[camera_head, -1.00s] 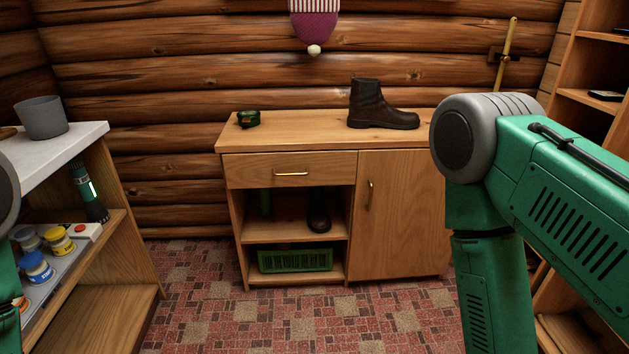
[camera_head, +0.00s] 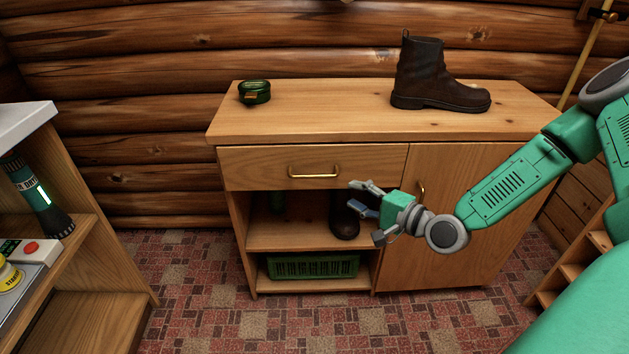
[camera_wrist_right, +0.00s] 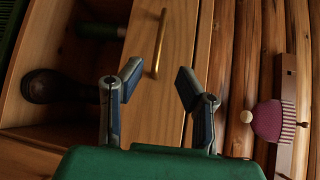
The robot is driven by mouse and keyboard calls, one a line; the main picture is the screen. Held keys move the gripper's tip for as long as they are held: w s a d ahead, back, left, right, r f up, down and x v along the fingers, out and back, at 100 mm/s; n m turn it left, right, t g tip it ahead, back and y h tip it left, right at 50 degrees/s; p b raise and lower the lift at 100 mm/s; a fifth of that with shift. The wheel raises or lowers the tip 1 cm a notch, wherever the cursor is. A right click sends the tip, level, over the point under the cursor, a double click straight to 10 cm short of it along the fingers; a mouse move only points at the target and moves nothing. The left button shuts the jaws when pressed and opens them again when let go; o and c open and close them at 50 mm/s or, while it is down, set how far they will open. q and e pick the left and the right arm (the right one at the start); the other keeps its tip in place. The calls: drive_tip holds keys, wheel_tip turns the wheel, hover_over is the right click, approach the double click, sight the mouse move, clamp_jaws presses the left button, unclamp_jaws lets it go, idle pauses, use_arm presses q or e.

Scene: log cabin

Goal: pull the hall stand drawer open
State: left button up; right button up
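The hall stand (camera_head: 360,125) is a wooden cabinet against the log wall. Its drawer (camera_head: 255,168) is at the upper left, flush with the front, so it is closed. The drawer has a brass bar handle (camera_head: 314,172). My right gripper (camera_head: 358,197) is in front of the stand, to the right of and a little below the handle, apart from it. In the right wrist view the gripper (camera_wrist_right: 153,85) has its fingers spread and nothing between them. The drawer handle (camera_wrist_right: 160,43) shows ahead of the fingers there. My left gripper is not in view.
A brown boot (camera_head: 432,75) and a green tin (camera_head: 254,91) stand on the top. A cupboard door (camera_head: 460,225) is right of the drawer. Open shelves below hold a green crate (camera_head: 312,267) and a dark boot (camera_head: 344,220). A shelf unit (camera_head: 100,290) stands at left.

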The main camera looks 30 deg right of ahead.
sight(316, 175)
drive_tip(key=b+x, duration=0.1)
drive_tip(key=x, duration=0.3)
drive_tip(key=b+x, duration=0.1)
drive_tip(key=x, duration=0.3)
drive_tip(key=b+x, duration=0.1)
drive_tip(key=x, duration=0.3)
drive_tip(key=shift+w+d+f+b, duration=0.25)
drive_tip(key=shift+w+b, duration=0.05)
drive_tip(key=shift+w+a+r, duration=0.1)
drive_tip(key=shift+w+a, duration=0.2)
drive_tip(key=shift+w, duration=0.05)
drive_tip(key=shift+d, duration=0.4)
clamp_jaws()
